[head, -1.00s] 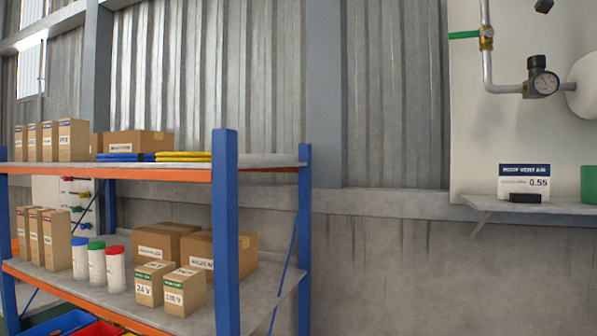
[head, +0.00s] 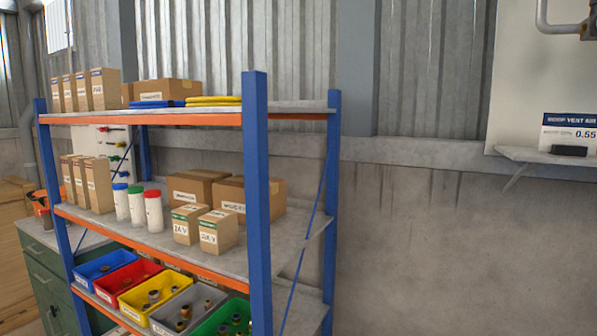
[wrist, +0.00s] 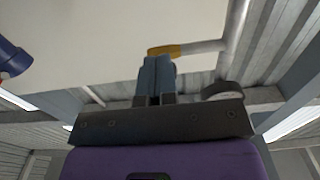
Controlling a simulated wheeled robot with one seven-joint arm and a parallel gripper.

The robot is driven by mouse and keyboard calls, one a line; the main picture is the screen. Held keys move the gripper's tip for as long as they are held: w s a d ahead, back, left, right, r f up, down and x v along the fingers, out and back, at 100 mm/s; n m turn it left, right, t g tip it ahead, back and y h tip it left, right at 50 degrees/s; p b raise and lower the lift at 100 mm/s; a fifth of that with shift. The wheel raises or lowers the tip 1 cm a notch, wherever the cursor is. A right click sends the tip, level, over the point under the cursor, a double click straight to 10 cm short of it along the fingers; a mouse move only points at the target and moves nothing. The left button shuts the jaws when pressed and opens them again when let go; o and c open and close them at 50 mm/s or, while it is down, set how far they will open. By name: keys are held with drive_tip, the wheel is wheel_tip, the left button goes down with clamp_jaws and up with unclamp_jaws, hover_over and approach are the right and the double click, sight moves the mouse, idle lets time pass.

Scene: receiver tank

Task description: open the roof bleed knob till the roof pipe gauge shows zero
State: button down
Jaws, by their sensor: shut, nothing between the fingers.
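The roof bleed knob and a readable gauge face are not seen in the head view. Below, a placard (head: 569,133) headed with roof vent air text shows 0.55. In the wrist view, my gripper (wrist: 155,80) is shut and empty. A yellow collar (wrist: 165,51) and grey pipe (wrist: 236,28) appear beyond its fingertips. A round dark-rimmed part (wrist: 222,90) lies right of the fingers; I cannot tell whether it is the gauge.
A blue and orange shelf rack (head: 257,200) with boxes and coloured bins stands at left and centre. A small wall ledge (head: 540,157) holds the placard. A green cabinet (head: 50,285) is at far left. The wall right of the rack is bare. A blue part (wrist: 12,58) edges the wrist view.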

drive_tip(key=shift+w+d+f, duration=0.1)
drive_tip(key=shift+w+f, duration=0.2)
drive_tip(key=shift+w, duration=0.15)
drive_tip(key=v, duration=0.5)
drive_tip(key=shift+s+f, duration=0.35)
drive_tip(key=shift+s, duration=0.05)
drive_tip(key=shift+s+r, duration=0.1)
drive_tip(key=shift+s, duration=0.1)
drive_tip(key=shift+s+r, duration=0.15)
drive_tip(key=shift+s, duration=0.1)
drive_tip(key=shift+s+a+r, duration=0.1)
drive_tip(key=shift+a, duration=0.15)
drive_tip(key=x, duration=0.6)
drive_tip(key=shift+w, duration=0.3)
